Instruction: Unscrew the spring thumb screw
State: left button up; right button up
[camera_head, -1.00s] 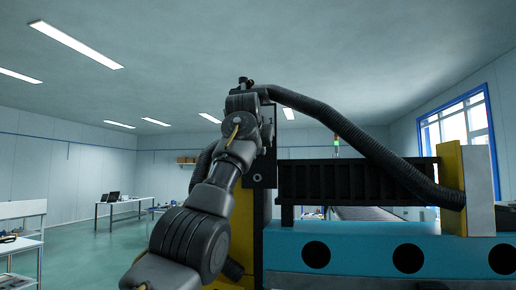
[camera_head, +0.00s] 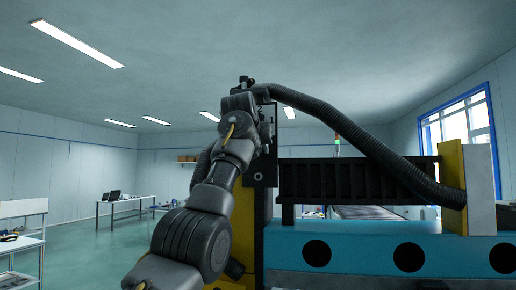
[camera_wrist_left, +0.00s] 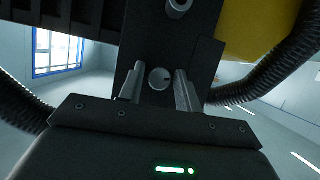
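My left arm rises from the bottom of the head view. Its left gripper (camera_wrist_left: 159,84) is at a dark upright panel (camera_wrist_left: 143,35), which is a narrow plate (camera_head: 259,187) in the head view. In the wrist view the two fingers stand apart, one on each side of a small round slotted screw head (camera_wrist_left: 160,78). I see a gap on both sides, so the fingers are not closed on it. A second cylindrical knob (camera_wrist_left: 178,7) is higher on the panel. I cannot tell which is the spring thumb screw. In the head view the fingertips are hidden. My right gripper is not visible.
A black ribbed hose (camera_head: 370,147) arches from the panel top to a yellow block (camera_head: 452,187). A dark slatted rack (camera_head: 350,181) stands above a blue beam (camera_head: 360,247) with round holes. A far table (camera_head: 126,204) stands at left, with open floor before it.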

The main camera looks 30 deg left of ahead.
pick_arm(q)
jog(key=shift+o, duration=0.9)
jog(key=shift+r, duration=0.1)
jog(key=b+v, duration=0.5)
jog(key=v, duration=0.5)
jog(key=shift+s, duration=0.4)
jog(key=shift+d+r, duration=0.1)
